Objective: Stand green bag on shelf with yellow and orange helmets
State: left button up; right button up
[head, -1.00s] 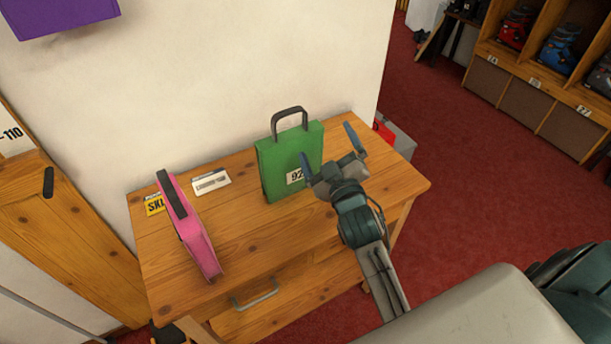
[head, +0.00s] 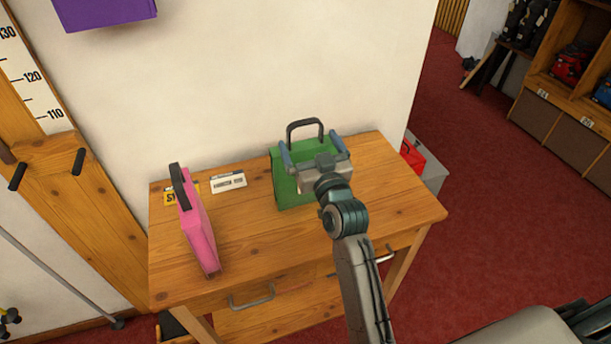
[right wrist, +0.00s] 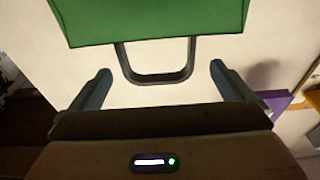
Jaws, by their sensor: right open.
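The green bag (head: 284,188) stands upright on a wooden table, its dark handle (head: 305,124) pointing up. My right gripper (head: 312,152) is open in front of the bag's upper part, hiding much of its front. In the right wrist view the green bag (right wrist: 150,22) fills the top and its handle (right wrist: 157,80) hangs between the spread fingertips (right wrist: 160,75), untouched by either finger. My left gripper is not in view. No yellow or orange helmets, and no shelf with them, show.
A pink bag (head: 202,235) with a dark handle stands left on the table (head: 260,240). Labels lie behind it, including a white card (head: 228,182). A purple object (head: 105,12) is on the wall. A red item (head: 412,157) and cubbies (head: 565,125) are right; red floor lies between.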

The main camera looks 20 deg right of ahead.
aim_at(305, 144)
jog(key=w, duration=0.1)
jog(key=w+p, duration=0.1)
jog(key=w, duration=0.1)
jog(key=shift+w+d+r+p, duration=0.1)
jog(key=shift+w+r+p, duration=0.15)
jog(key=shift+w+p, duration=0.15)
jog(key=shift+w+f, duration=0.15)
jog(key=shift+w, duration=0.3)
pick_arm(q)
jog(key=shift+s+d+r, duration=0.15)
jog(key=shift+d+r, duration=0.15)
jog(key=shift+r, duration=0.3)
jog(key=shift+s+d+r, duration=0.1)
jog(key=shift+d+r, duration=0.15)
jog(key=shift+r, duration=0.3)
pick_arm(e)
jog(key=shift+s, duration=0.1)
jog(key=c, duration=1.8)
jog(key=shift+c, duration=1.1)
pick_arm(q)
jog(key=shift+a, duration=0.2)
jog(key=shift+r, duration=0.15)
pick_arm(e)
jog(key=shift+r, duration=0.2)
